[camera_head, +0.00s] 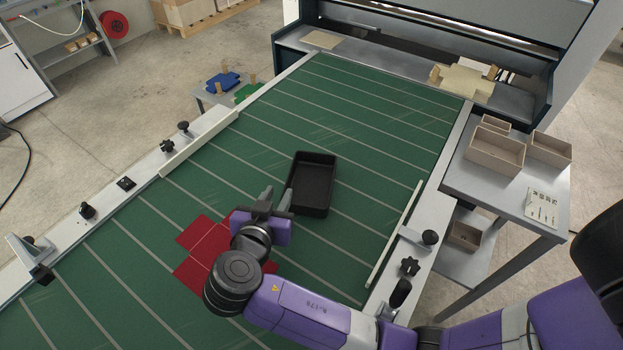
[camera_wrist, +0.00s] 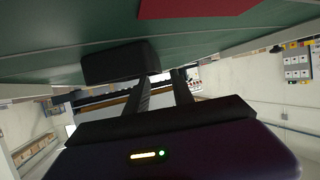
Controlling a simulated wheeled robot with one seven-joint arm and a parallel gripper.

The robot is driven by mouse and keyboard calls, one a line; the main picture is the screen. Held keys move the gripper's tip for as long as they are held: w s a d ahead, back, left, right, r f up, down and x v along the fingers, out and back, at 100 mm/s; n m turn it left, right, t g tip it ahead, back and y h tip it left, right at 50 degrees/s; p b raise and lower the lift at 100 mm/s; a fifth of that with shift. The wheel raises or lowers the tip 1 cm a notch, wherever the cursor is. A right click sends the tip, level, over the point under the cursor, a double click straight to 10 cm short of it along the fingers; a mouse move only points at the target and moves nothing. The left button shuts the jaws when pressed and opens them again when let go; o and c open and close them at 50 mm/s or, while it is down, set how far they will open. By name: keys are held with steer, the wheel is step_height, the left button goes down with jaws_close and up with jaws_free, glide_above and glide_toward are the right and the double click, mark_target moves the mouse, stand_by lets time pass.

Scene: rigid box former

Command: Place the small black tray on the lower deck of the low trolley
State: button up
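The small black tray (camera_head: 325,172) lies open side up and empty on the green belt; it also shows in the wrist view (camera_wrist: 112,66). My gripper (camera_head: 277,197) is at the tray's left side. In the wrist view its two fingers (camera_wrist: 164,78) stand apart with a gap between them, close to one end of the tray. I cannot tell whether a finger touches the tray wall. A grey two-level stand (camera_head: 468,178) at the right has a lower deck (camera_head: 455,262) with a small box on it. I cannot tell whether it is the low trolley.
A red flat blank (camera_head: 192,262) lies on the belt (camera_head: 365,105) under my arm. Wooden-coloured boxes (camera_head: 497,152) and a card (camera_head: 541,208) are on the stand's top. Another low grey table (camera_head: 207,98) with blue and green pieces stands beyond the left rail. A pale rod (camera_head: 394,236) edges the belt.

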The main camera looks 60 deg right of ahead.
mark_target(288, 178)
steer(key=x, duration=0.7)
steer(key=shift+s+d+r, duration=0.1)
steer(key=shift+d+r, duration=0.1)
steer(key=shift+d, duration=0.15)
steer(key=shift+c, duration=0.2)
jaws_close()
stand_by(0.9)
